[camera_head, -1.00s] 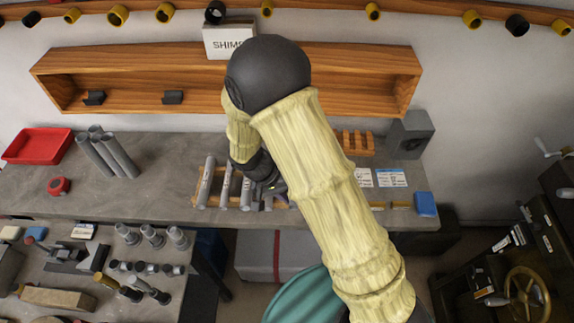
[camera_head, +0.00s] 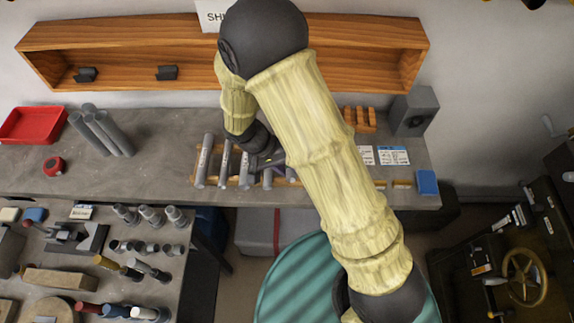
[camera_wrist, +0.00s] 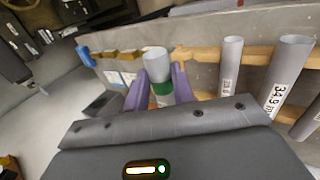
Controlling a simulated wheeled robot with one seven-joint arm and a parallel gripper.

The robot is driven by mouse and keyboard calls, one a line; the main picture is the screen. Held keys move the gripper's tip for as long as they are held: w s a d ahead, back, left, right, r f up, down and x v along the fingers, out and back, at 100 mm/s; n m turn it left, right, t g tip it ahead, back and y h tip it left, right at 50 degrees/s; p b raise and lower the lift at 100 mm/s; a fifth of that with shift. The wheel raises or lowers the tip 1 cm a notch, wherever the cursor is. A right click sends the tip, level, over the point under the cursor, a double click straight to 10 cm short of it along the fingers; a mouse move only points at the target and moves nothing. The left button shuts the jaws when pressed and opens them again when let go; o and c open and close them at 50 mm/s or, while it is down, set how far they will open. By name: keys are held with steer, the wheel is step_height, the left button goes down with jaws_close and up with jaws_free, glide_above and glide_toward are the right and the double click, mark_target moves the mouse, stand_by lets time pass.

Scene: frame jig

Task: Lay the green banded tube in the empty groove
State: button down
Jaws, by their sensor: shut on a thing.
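The green banded tube (camera_wrist: 158,75) is grey with a green band and is held between the purple fingers of my gripper (camera_wrist: 158,92) in the wrist view. Its far end is over the wooden rail of the jig (camera_wrist: 200,54); I cannot tell whether it touches the rail. Beside it, to the right, other grey tubes (camera_wrist: 230,65) with printed labels lie across the rails. In the head view the jig (camera_head: 195,181) is on the back bench with grey tubes (camera_head: 203,160) in it; my arm hides most of the gripper and the held tube.
Right of the jig in the head view are label cards (camera_head: 392,156) and a blue block (camera_head: 427,182). Loose grey tubes (camera_head: 100,130), a red tray (camera_head: 32,126) and a red tape (camera_head: 53,167) are on the left. A wooden shelf (camera_head: 130,70) is behind my arm.

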steer(key=shift+f+b, duration=3.65)
steer(key=shift+f, duration=1.2)
steer(key=c, duration=1.1)
jaws_free()
steer(key=shift+r+p, duration=3.05)
steer(key=shift+r, duration=1.55)
steer(key=s+d+r+t+y, duration=0.1)
steer(key=s+d+r+y, duration=0.1)
steer(key=d+r, duration=0.4)
steer(key=s+d+r+t+y, duration=0.1)
steer(key=s+d+r+y, duration=0.1)
steer(key=d+r+y, duration=0.2)
steer(key=d+r, duration=0.3)
steer(key=d, duration=0.2)
steer(key=shift+s+r+t, duration=0.3)
steer(key=shift+t, duration=0.1)
